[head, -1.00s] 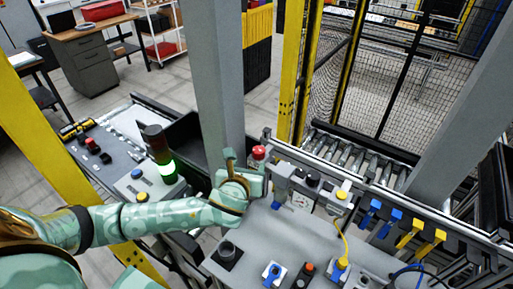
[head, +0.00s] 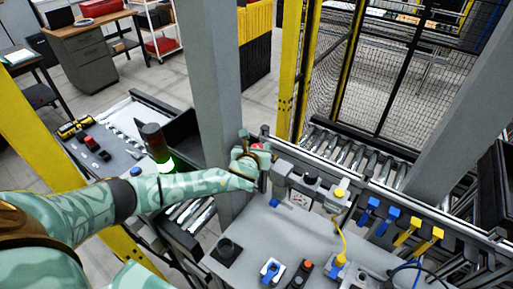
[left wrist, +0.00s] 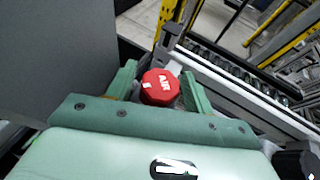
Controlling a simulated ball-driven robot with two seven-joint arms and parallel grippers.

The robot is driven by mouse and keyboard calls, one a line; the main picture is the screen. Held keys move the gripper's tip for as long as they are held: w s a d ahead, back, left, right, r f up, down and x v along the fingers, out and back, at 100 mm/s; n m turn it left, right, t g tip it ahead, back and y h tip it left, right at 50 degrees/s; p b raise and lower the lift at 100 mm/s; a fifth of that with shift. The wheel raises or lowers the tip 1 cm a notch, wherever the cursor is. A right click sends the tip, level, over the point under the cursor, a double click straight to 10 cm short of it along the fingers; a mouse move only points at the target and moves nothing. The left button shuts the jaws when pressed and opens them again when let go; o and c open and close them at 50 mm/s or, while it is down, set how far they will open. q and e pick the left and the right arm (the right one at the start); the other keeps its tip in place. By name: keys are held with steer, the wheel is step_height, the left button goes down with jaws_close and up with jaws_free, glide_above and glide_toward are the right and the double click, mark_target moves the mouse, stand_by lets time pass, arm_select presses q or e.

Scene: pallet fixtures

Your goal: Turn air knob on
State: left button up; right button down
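My left gripper (left wrist: 160,86) is open, with one green finger on each side of the knob. A small gap seems to show beside the knob, and I cannot tell whether either finger touches it. In the head view my left gripper (head: 256,150) is at the knob, at the back left of the grey table, and hides most of it. My right gripper is not in view.
A grey post (head: 213,90) rises just left of my gripper. Grey valve units and a gauge (head: 299,199) stand right of it. The grey tabletop (head: 270,235) has several switches and a yellow cable. A roller conveyor (head: 340,155) runs behind.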

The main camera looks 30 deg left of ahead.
arm_select(q)
steer(key=c, duration=0.7)
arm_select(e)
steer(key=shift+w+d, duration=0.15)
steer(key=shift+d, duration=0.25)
